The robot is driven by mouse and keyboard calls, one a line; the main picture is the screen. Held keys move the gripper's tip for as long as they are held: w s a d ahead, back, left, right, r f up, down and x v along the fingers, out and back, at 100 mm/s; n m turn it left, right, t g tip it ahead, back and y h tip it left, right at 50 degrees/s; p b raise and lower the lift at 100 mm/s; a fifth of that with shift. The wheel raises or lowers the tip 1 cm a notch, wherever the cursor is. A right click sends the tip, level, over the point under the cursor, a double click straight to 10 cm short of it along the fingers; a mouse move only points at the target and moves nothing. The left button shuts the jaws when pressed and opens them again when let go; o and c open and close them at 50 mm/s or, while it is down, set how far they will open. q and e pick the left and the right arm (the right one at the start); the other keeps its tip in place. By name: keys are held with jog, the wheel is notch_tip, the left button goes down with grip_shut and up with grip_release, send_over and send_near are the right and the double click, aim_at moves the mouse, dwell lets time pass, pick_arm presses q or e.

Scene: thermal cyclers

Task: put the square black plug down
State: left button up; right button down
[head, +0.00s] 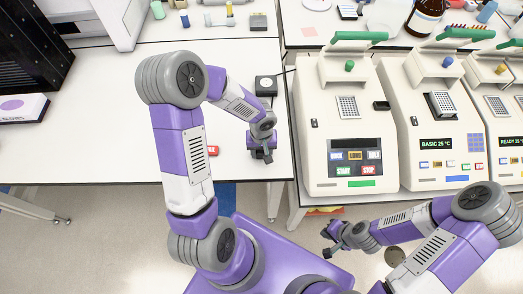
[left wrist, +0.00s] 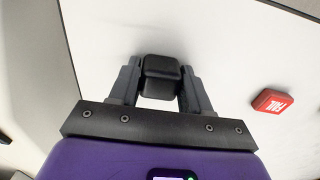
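The square black plug (left wrist: 160,76) sits between the two fingers of my left gripper (left wrist: 160,92) in the left wrist view, with a finger against each side. In the head view my left gripper (head: 262,156) is over the front part of the white table, near its edge. The plug is hard to make out there. Whether the plug touches the tabletop cannot be told. My right gripper (head: 328,243) is low in front of the benches, with its fingers apart and nothing seen between them.
A red labelled block (left wrist: 274,101) lies on the white table (head: 110,120), right of the plug in the left wrist view. A black square unit with a pale round face (head: 266,86) and a cable lies behind my left gripper. Thermal cyclers (head: 345,170) stand to the right.

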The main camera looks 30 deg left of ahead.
pick_arm(q)
jog(key=o, duration=0.4)
jog(key=shift+r+p, duration=0.35)
jog(key=shift+p, duration=0.1)
notch_tip(320, 180, up, 13)
jog(key=p, duration=0.2)
jog(key=shift+f, duration=0.2)
